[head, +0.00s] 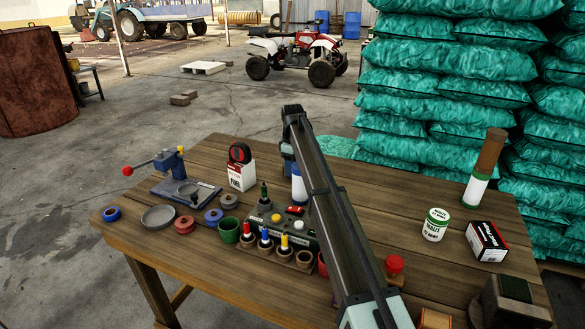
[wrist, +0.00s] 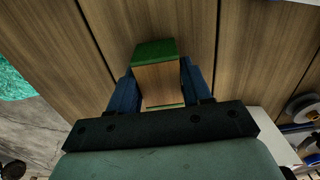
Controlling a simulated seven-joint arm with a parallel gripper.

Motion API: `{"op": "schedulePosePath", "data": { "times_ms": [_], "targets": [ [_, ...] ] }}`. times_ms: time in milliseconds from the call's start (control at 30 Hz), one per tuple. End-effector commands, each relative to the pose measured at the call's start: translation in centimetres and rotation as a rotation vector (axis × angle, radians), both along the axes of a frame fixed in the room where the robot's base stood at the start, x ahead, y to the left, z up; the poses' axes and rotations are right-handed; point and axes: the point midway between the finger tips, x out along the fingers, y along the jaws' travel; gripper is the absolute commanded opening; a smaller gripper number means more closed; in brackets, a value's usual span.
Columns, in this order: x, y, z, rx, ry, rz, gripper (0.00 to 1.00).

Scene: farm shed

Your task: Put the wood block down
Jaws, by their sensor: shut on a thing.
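The wood block (wrist: 160,84), pale wood with a green end face, shows in the wrist view between the two blue fingers of my gripper (wrist: 158,80). The gripper is shut on it. Bare brown planks of the table (wrist: 255,50) lie behind it; I cannot tell whether the block touches them. In the head view my gripper (head: 287,158) is at the table's far side, mostly behind my own arm, and the block is hidden there.
A red-and-white fuel box (head: 241,175) with a black-and-red item on top stands left of my gripper. A blue-and-white bottle (head: 299,190) is close in front. A white-green can (head: 435,225) and small carton (head: 487,241) are at right.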

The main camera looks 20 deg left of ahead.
Motion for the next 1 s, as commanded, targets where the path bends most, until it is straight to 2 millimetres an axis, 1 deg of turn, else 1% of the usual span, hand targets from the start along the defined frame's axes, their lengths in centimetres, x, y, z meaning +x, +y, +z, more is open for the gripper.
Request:
{"op": "schedulePosePath", "data": {
  "times_ms": [67,267,433,467,500,700,1000],
  "targets": [
    [-0.02,-0.01,-0.43,0.0,0.0,0.0,0.18],
    [0.01,0.0,-0.37,0.0,0.0,0.0,0.18],
    [-0.01,0.0,-0.7,0.0,0.0,0.0,0.18],
    [0.0,0.0,-0.66,0.0,0.0,0.0,0.51],
    [0.0,0.0,-0.65,0.0,0.0,0.0,0.55],
    [0.0,0.0,-0.63,0.0,0.0,0.0,0.74],
    [0.01,0.01,-0.37,0.0,0.0,0.0,0.74]
  ]
}}
